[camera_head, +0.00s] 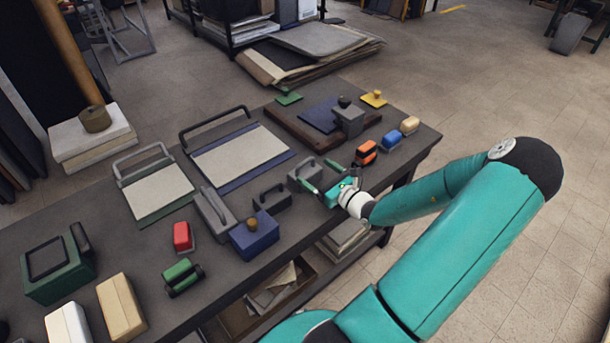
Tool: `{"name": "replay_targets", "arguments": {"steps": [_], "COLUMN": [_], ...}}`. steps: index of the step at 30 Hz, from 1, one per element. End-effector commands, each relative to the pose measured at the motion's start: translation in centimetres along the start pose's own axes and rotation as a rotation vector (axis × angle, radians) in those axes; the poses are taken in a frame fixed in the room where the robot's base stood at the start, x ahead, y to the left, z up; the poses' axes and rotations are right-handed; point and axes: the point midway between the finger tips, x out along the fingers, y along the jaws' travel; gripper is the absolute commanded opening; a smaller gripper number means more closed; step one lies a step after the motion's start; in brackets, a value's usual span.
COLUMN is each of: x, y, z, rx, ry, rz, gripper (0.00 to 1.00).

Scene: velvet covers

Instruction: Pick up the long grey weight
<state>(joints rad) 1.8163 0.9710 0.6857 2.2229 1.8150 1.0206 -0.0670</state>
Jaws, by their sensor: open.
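A long light-grey weight (213,215) with a bar handle lies on the dark table, left of the blue block with a wooden knob. A shorter grey handled block (303,173) stands near the table's front edge. My gripper (318,174) is open and empty, with its two green fingers pointing left. The fingertips are close to the shorter grey block; whether they touch it cannot be told. My gripper is well to the right of the long grey weight, with a dark handled block (271,198) and the blue block (254,236) between them.
The dark table (225,287) also bears a red block (182,237), a green roller (183,277), two cloth boards with handles (238,158), and a grey knobbed block (348,121). Bare tabletop shows left of the red block.

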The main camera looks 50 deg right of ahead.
Motion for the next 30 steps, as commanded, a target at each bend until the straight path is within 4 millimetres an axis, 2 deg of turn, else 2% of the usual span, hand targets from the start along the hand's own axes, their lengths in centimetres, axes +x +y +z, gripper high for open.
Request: {"name": "replay_targets", "arguments": {"steps": [10,19,30], "x": [4.7,5.2,5.2], "y": [0.5,0.5,0.5], "z": [-0.1,-0.1,-0.1], "rx": [0.000,-0.001,-0.001], "ry": [-0.001,0.000,0.000], "rz": [0.004,0.003,0.003], "gripper": [0.91,0.89,0.16]}}
